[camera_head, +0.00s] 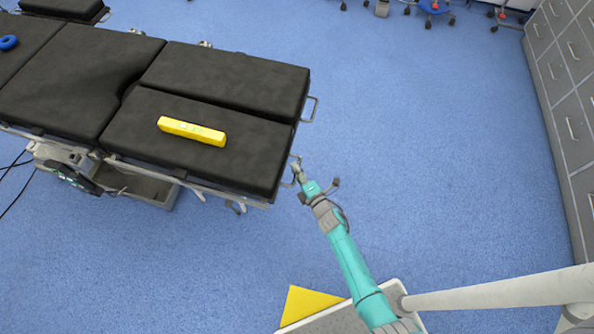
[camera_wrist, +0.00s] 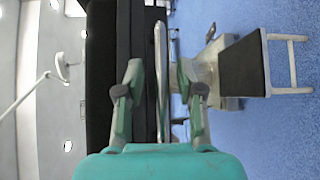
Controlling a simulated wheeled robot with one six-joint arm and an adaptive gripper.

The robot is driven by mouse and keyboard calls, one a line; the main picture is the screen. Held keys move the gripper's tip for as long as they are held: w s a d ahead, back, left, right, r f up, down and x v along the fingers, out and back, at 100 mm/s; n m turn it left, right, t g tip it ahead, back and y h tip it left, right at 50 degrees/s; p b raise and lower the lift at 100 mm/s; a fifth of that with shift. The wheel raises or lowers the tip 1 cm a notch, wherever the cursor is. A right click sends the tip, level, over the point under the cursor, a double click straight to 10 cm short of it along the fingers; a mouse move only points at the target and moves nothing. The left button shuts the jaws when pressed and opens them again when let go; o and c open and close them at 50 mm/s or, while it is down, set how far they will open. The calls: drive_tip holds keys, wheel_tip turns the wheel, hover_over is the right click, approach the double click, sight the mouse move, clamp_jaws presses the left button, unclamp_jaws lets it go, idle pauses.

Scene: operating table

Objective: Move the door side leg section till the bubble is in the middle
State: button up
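A yellow spirit level (camera_head: 192,131) lies on the nearer black leg section (camera_head: 250,160) of the operating table. Its bubble is too small to make out. The farther leg section (camera_head: 230,80) lies beside it, with a metal end handle (camera_head: 313,108). My gripper (camera_head: 297,171) is at the end of the nearer section, by its metal end handle. In the wrist view my gripper (camera_wrist: 160,75) is open, one finger on each side of that metal bar (camera_wrist: 161,50). Gaps show between the fingers and the bar. The section's dark cushion (camera_wrist: 104,70) is left of the bar.
The table's other black cushions (camera_head: 80,80) extend left. Grey drawer cabinets (camera_head: 560,90) line the right side. A yellow triangular patch (camera_head: 308,305) is near the bottom. The blue floor (camera_head: 430,170) between table and cabinets is clear. Wheeled bases (camera_head: 430,8) stand at the top.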

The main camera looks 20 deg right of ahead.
clamp_jaws()
drive_tip(key=shift+w+r, duration=0.1)
drive_tip(key=shift+r, duration=0.45)
drive_tip(key=r, duration=0.6)
drive_tip(key=shift+s+d, duration=0.2)
drive_tip(key=shift+s, duration=0.05)
unclamp_jaws()
drive_tip(key=shift+f, duration=0.1)
